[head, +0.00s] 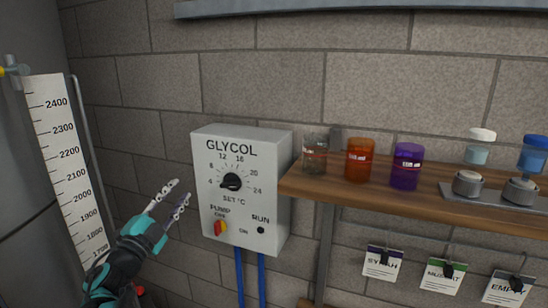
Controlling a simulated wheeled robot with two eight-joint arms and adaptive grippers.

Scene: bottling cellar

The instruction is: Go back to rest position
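My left gripper (168,203) is raised at the lower left, in front of the block wall and left of the glycol control box (244,188). Its two pale fingers are spread apart with nothing between them. It appears apart from the box. My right gripper is not in view.
A wooden shelf (430,203) at right holds clear, orange and purple jars, and a tray with capped vessels. Labelled tags (382,264) hang below it. A steel tank (30,230) with a level scale (66,160) stands at far left. Blue pipes (240,275) run below the box.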

